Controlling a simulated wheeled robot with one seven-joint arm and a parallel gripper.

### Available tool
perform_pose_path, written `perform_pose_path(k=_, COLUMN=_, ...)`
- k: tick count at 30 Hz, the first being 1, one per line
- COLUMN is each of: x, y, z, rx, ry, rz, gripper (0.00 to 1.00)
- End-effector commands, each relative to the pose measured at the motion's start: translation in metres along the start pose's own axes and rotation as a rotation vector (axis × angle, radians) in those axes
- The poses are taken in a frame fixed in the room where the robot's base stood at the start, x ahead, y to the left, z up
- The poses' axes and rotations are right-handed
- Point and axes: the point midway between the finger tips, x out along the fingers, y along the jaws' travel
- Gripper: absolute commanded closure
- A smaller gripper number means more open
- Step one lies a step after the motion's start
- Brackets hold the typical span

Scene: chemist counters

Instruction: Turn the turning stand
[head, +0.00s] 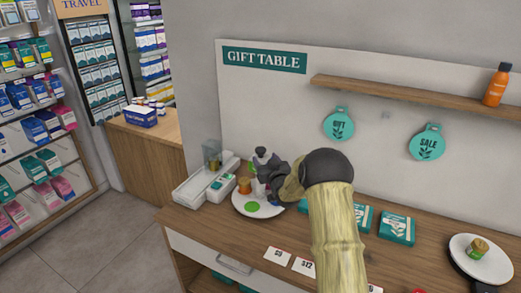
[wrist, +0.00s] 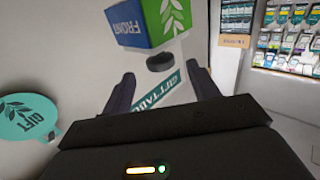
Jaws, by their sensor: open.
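A white round stand (head: 249,209) sits at the left of the gift table, with an orange jar (head: 244,185) and a green disc (head: 252,205) on it. My gripper (head: 268,165) is over its back right part, and my arm hides some of what stands there. In the wrist view my gripper (wrist: 162,74) is open, with its two dark fingers apart and nothing held. A blue and green box marked FRONT (wrist: 150,28) shows just beyond the fingertips, with a small dark round piece (wrist: 160,62) below it. I cannot tell whether a finger touches anything.
A white tray (head: 196,186) with a clear cup (head: 212,156) stands left of the stand. Teal boxes (head: 397,227) lie to the right, and another white round stand (head: 497,268) holds a jar. White price cards (head: 277,256) lie along the front. A wall board (head: 270,100) is behind.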

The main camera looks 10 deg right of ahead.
Motion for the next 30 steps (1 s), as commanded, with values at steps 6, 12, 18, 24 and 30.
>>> perform_pose_path(k=6, x=0.026, y=0.0, z=-0.001, rx=0.0, ry=0.0, rz=0.0, gripper=0.4)
perform_pose_path(k=12, x=0.048, y=0.0, z=-0.001, rx=0.001, ry=0.001, rz=0.0, gripper=0.4)
perform_pose_path(k=18, x=0.062, y=0.0, z=-0.001, rx=0.001, ry=0.0, rz=0.0, gripper=0.4)
perform_pose_path(k=24, x=0.065, y=0.0, z=0.0, rx=0.001, ry=0.0, rz=0.0, gripper=0.4)
perform_pose_path(k=30, x=0.065, y=0.0, z=0.0, rx=0.0, ry=0.0, rz=0.0, gripper=0.48)
